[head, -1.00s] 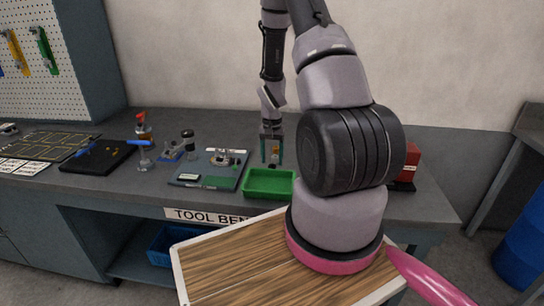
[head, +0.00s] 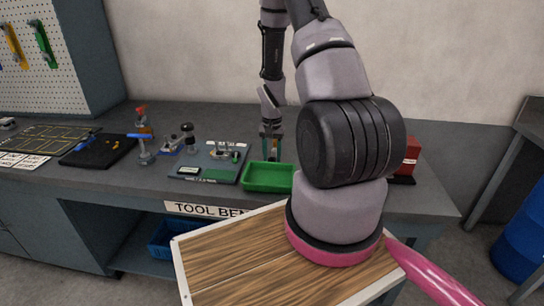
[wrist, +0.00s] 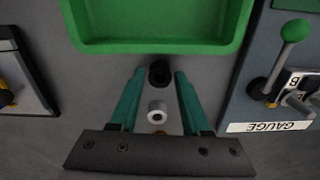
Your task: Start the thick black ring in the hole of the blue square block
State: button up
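The thick black ring (wrist: 159,72) appears as a small dark ring in the wrist view, between the tips of my gripper (wrist: 159,75), just short of the green tray. The teal fingers stand apart, with a gap on each side of the ring. In the head view my gripper (head: 271,149) points down behind the green tray, and the ring cannot be made out there. A small blue piece (head: 166,152) shows at the foot of a grey press left of the gauge board. I cannot tell whether it is the blue square block.
The green tray (head: 268,188) stands close to my fingers. The gauge board (head: 186,178) with a green-knobbed lever (wrist: 295,32) is to one side. A white-topped round part (wrist: 157,112) shows between the fingers.

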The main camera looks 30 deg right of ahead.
grip_shut()
jog(key=shift+r, duration=2.5)
